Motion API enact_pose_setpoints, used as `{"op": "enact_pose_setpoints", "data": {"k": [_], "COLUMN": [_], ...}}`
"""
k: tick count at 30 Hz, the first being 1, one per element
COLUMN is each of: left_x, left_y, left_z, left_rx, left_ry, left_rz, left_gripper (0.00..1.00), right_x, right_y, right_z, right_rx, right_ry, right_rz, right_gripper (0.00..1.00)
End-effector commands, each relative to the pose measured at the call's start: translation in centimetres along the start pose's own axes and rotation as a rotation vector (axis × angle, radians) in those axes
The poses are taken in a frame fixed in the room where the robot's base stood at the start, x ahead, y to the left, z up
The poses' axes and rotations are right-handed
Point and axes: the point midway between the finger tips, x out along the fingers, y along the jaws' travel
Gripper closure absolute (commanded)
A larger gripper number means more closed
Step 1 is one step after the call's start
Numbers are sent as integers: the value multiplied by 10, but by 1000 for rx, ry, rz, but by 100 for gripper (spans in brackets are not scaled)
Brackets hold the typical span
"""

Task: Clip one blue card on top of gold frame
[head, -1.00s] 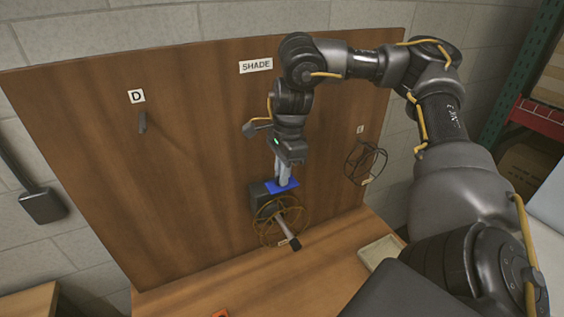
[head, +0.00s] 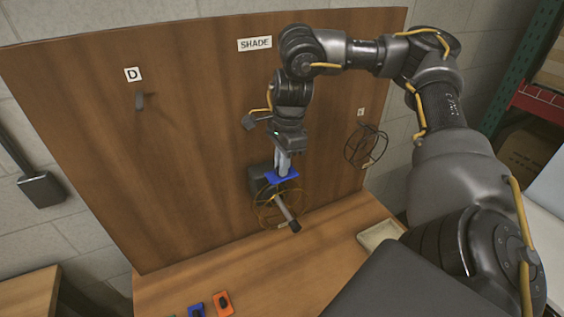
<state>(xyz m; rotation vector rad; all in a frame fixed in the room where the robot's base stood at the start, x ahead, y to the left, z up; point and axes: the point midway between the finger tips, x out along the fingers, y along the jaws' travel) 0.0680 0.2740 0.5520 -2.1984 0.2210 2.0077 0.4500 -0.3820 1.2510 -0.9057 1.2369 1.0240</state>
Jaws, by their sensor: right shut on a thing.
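A blue card (head: 283,175) is held flat between the fingers of my right gripper (head: 284,166), which points down. The gold frame (head: 262,213), a thin round wire frame, hangs in front of the wooden board on a dark block (head: 259,184) with a grey rod (head: 285,209). The card is at the top of the gold frame in the picture. I cannot tell whether it touches the frame. My left gripper is not in view.
A black wire frame (head: 366,148) hangs on the board at right. An empty peg (head: 140,102) is under the D label. Blue (head: 195,304) and orange (head: 222,302) cards lie on the table's front. A shallow tray (head: 380,236) stands at right.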

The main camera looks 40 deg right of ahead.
Motion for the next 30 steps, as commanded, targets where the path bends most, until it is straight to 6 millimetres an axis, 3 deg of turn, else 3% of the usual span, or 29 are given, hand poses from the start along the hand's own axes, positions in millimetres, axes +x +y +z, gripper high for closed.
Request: {"op": "enact_pose_setpoints", "data": {"k": [18,30], "left_x": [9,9], "left_y": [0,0], "left_z": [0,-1], "left_rx": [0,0], "left_ry": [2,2], "left_rz": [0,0], "left_gripper": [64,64], "right_x": [16,17], "right_y": [1,1], "right_z": [0,0], "right_rx": [0,0], "right_ry": [0,0], "right_rz": [0,0], "right_gripper": [100,100]}}
